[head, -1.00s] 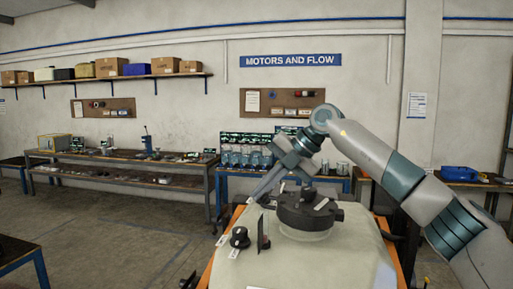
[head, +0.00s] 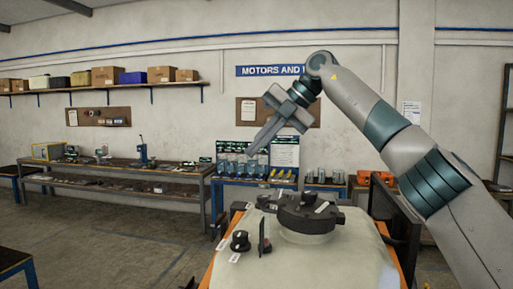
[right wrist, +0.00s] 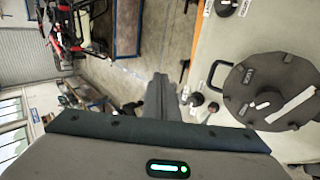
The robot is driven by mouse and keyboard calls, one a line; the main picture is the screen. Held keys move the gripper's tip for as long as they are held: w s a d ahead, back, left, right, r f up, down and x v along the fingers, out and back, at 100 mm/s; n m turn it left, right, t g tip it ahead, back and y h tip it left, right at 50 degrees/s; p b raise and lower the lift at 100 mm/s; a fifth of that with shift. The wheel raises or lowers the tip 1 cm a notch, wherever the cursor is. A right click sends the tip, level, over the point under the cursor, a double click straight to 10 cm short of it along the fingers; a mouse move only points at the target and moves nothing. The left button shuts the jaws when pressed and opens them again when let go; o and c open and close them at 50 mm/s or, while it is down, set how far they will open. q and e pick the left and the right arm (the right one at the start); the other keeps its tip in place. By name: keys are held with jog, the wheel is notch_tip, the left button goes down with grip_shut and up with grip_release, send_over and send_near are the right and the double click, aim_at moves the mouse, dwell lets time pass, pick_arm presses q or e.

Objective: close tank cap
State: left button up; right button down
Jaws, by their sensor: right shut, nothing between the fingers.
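The tank cap (head: 310,217) is a dark round lid with a raised pale bar and small labels. It sits on the pale neck of the white tank (head: 340,262). The right wrist view shows the cap (right wrist: 265,92) from above at the right, with a white strip across it; the label text is too small to read surely. My right gripper (head: 251,152) is shut and empty, above and left of the cap and apart from it. Its closed fingers also show in the right wrist view (right wrist: 163,88). My left gripper is not in view.
A black knob (head: 240,240) and a thin upright dark plate (head: 262,234) stand on the tank left of the cap. A blue bench (head: 225,183) with bottles is behind. The air above the cap is clear.

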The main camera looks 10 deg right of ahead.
jog(key=shift+d+r, duration=0.15)
jog(key=shift+d, duration=0.05)
dwell(0.4)
jog(key=s+d+m+b, duration=0.3)
jog(key=d+m, duration=0.6)
jog(key=m, duration=0.9)
jog(key=shift+s, duration=0.55)
jog(key=d+f+p+x, duration=0.2)
jog(key=p+x, duration=0.4)
jog(key=x, duration=0.7)
jog(key=shift+s, duration=0.4)
